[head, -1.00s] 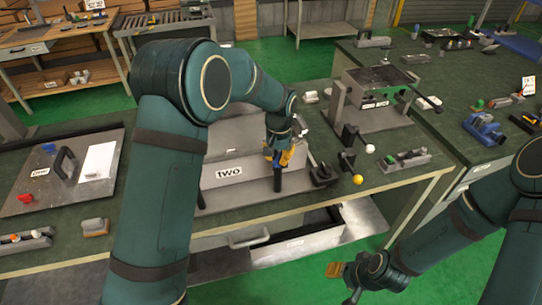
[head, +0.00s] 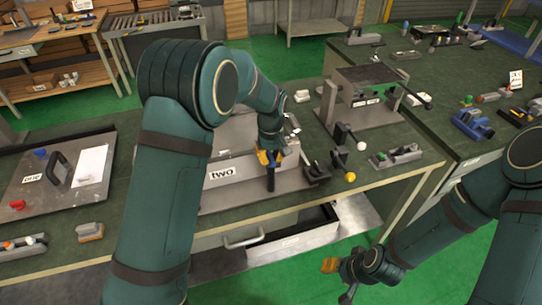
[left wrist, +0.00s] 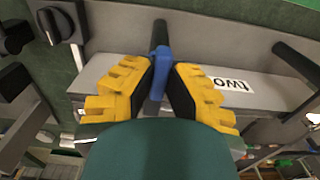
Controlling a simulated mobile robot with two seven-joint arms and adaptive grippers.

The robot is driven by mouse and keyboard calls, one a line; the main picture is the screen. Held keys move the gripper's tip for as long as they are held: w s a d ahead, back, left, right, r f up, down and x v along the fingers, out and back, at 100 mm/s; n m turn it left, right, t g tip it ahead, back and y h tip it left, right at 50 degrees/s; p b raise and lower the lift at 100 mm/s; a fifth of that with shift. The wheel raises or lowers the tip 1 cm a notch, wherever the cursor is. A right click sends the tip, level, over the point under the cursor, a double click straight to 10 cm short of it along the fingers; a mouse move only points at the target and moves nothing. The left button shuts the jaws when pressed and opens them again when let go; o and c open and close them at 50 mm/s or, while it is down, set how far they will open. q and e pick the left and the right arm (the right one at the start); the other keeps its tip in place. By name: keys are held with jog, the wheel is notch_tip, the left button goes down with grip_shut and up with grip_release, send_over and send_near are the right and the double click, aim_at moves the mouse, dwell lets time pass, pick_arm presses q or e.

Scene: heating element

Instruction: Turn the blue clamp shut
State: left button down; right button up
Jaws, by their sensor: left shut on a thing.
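The blue clamp (left wrist: 161,58) shows in the left wrist view as a blue piece on a dark bar, in front of the grey unit labelled "two" (head: 222,172). My left gripper (left wrist: 162,72) is shut on the blue clamp, with a yellow finger on each side of it. In the head view my left gripper (head: 268,157) is at the front of the unit, and the dark bar (head: 271,181) sticks out below its fingers. The fingers hide most of the clamp there. My right gripper (head: 338,280) hangs low over the green floor, empty, with its fingers apart.
A black knob (head: 316,173) sits right of the clamp, beside levers with a yellow ball (head: 350,177) and a white ball (head: 362,146). An open drawer (head: 290,232) juts out below the bench. A panel labelled "one" (head: 55,200) lies at left.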

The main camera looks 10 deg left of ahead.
aim_at(271, 157)
pick_arm(q)
jog(key=shift+s+f+n, duration=0.1)
jog(key=shift+f+n, duration=0.05)
jog(key=shift+n, duration=0.15)
jog(key=c, duration=1)
grip_release()
notch_tip(271, 157, up, 12)
jog(key=shift+r, duration=0.1)
